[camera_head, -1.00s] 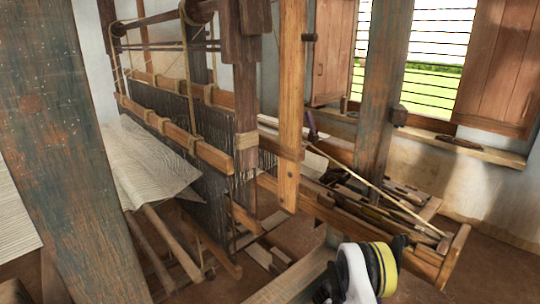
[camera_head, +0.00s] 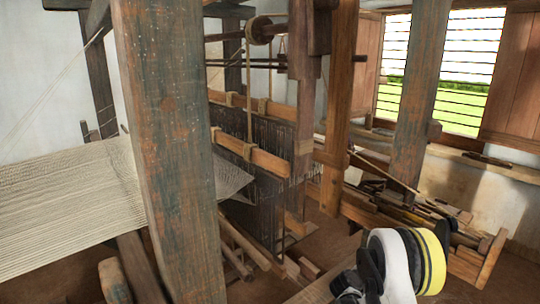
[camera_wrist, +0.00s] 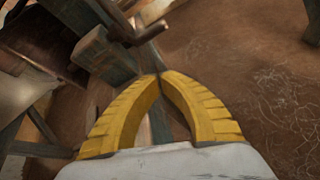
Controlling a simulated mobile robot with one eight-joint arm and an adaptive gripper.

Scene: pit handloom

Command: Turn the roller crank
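In the wrist view, my gripper (camera_wrist: 159,77) has two ribbed yellow fingers whose tips meet, with nothing visible held between them. Beyond the tips, near the top, a dark wooden piece with a short peg (camera_wrist: 150,33) sticks out beside a blue-grey timber (camera_wrist: 92,52). It looks like the roller crank, but I cannot be sure. The fingertips appear apart from it. In the head view I cannot make out the crank or my fingers. White cloth (camera_head: 70,200) stretches across the loom at left.
A thick weathered post (camera_head: 170,150) stands close in front and hides part of the loom. Dark hanging heddles (camera_head: 260,170) and wooden bars are behind it. A second post (camera_head: 415,95) stands by the barred window (camera_head: 460,65). Bare earthen floor (camera_wrist: 235,70) shows at right in the wrist view.

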